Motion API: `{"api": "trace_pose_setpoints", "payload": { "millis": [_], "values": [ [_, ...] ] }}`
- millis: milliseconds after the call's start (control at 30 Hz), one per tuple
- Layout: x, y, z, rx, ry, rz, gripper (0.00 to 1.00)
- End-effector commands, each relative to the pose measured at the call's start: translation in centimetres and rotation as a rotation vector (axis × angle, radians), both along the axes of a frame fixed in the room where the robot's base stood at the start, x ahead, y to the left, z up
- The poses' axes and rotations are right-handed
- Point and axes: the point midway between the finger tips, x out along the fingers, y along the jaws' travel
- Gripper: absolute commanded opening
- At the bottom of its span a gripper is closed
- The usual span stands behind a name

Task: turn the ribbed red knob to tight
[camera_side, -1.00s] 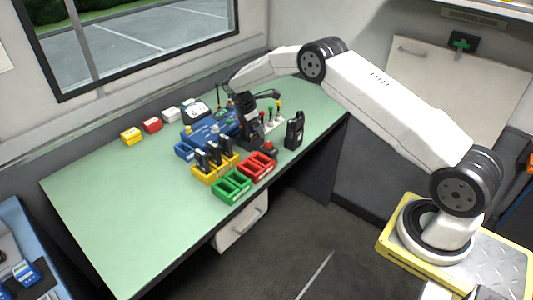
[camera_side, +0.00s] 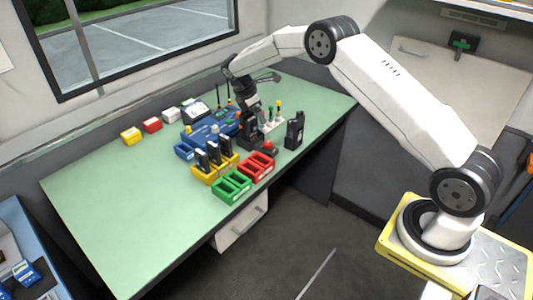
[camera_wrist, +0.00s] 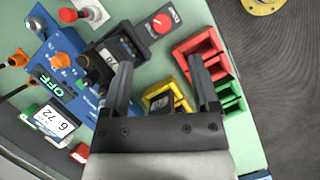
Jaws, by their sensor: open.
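The red knob (camera_wrist: 161,23) sits on a dark plate with small labels beside it, beyond my fingertips in the wrist view. A light pointer mark shows on it, but its ribs and the labels are too small to make out. In the side view the knob (camera_side: 268,146) is at the front of the bench, beside the red tray. My gripper (camera_wrist: 158,64) is open and empty, its two dark fingers spread wide and pointing towards the knob's side of the bench. In the side view my gripper (camera_side: 252,113) hangs above the bench, behind and left of the knob, apart from it.
A black device (camera_wrist: 122,45) stands close to my left finger. The red tray (camera_wrist: 188,46) and yellow tray (camera_wrist: 180,90) lie near my right finger. A blue box (camera_wrist: 72,45) with an orange knob is at left. A black radio (camera_side: 295,130) stands right of the knob.

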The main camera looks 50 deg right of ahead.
Motion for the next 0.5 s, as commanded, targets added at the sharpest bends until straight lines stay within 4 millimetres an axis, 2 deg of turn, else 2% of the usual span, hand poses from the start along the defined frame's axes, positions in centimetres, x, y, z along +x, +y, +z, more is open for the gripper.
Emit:
{"api": "trace_pose_setpoints", "payload": {
  "millis": [467,500],
  "values": [
    [-1.06,0.32,0.12,-0.002,0.001,0.277,0.78],
    [-1.1,0.34,-0.37,-0.001,0.003,0.286,0.78]
  ]
}}
